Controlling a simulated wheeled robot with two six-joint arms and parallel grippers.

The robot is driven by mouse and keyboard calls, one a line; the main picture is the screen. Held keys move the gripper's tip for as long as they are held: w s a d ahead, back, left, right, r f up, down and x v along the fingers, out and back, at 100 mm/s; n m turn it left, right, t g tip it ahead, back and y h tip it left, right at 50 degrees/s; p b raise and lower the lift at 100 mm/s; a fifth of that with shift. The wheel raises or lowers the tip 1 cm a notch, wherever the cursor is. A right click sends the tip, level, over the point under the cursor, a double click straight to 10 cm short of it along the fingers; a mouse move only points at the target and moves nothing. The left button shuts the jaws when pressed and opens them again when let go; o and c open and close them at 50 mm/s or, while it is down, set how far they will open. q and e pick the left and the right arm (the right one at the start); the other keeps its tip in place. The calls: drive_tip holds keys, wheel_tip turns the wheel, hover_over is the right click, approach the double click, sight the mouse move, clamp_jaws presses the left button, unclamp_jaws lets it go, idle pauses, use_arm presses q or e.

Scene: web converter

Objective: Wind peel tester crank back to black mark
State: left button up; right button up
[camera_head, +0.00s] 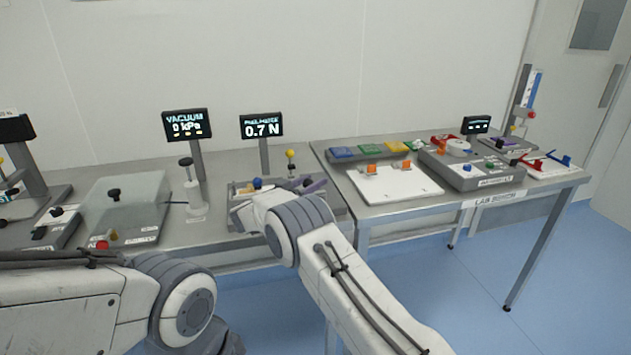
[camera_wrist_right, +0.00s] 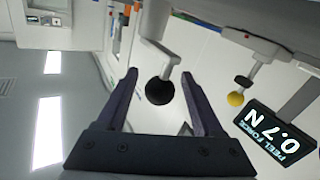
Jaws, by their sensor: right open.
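The peel tester (camera_head: 333,207) stands on the left bench, mostly hidden behind my right arm. Its display (camera_head: 261,125) reads 0.7 N and also shows in the right wrist view (camera_wrist_right: 275,132). In the right wrist view, a black ball knob (camera_wrist_right: 159,91) on a grey crank arm (camera_wrist_right: 160,55) sits between the fingers of my right gripper (camera_wrist_right: 158,76), with gaps on both sides. The right gripper is open; its dark fingers show partly at the tester (camera_head: 312,185). I cannot make out the black mark. My left gripper is out of view.
A yellow ball knob on a post (camera_head: 290,154) stands close to my right gripper, also seen in the right wrist view (camera_wrist_right: 235,98). The vacuum display (camera_head: 187,125) and a clear-covered box (camera_head: 135,195) are to the left. A second bench (camera_head: 400,208) with trays is right.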

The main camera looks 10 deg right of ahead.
sight(304, 185)
drive_tip(key=b+v, duration=0.1)
drive_tip(key=v, duration=0.7)
drive_tip(key=shift+s+a+r, duration=0.1)
drive_tip(key=shift+s+a, duration=0.05)
drive_tip(key=shift+a, duration=0.1)
